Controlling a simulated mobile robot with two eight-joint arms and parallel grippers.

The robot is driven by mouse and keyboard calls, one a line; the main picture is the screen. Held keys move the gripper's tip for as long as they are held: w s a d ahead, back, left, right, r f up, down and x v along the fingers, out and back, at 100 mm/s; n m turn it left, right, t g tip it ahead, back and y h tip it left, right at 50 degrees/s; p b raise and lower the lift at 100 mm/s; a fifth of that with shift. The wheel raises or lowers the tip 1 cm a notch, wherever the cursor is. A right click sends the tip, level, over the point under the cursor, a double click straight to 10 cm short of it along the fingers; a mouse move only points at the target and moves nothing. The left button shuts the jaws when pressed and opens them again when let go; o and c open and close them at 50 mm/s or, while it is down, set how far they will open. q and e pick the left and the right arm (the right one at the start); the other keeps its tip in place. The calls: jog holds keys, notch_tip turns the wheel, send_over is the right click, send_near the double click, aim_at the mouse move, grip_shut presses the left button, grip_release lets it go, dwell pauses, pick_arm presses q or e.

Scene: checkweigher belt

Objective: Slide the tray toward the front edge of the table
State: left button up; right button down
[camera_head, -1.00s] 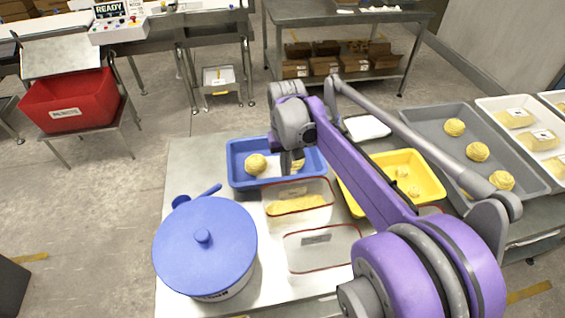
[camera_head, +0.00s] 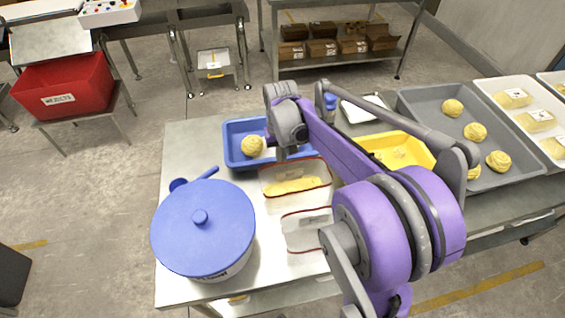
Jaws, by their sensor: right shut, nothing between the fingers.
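The blue tray (camera_head: 236,126) lies on the metal table toward its far side. A round yellow ball (camera_head: 251,146) sits in its left half. My right gripper (camera_head: 281,155) points down at the tray, right of the ball; its fingers are shut and appear empty. The wrist hides the tray's middle and part of its right side. I cannot tell whether the fingertips touch the tray. My left gripper is not in view.
A blue-lidded bucket (camera_head: 203,230) and two clear containers, one with yellow contents (camera_head: 293,187), stand in front of the tray. A yellow tray (camera_head: 423,152) and a grey tray with several yellow balls (camera_head: 411,101) lie to the right. The far left table corner is bare.

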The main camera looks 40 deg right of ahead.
jog(key=w+d, duration=0.1)
jog(key=w, duration=0.1)
jog(key=w+d, duration=0.1)
jog(key=w, duration=0.2)
jog(key=w+d, duration=0.2)
jog(key=shift+w, duration=0.2)
jog(key=shift+p, duration=0.35)
notch_tip(320, 180, up, 10)
jog(key=p, duration=0.5)
jog(key=shift+f, duration=0.1)
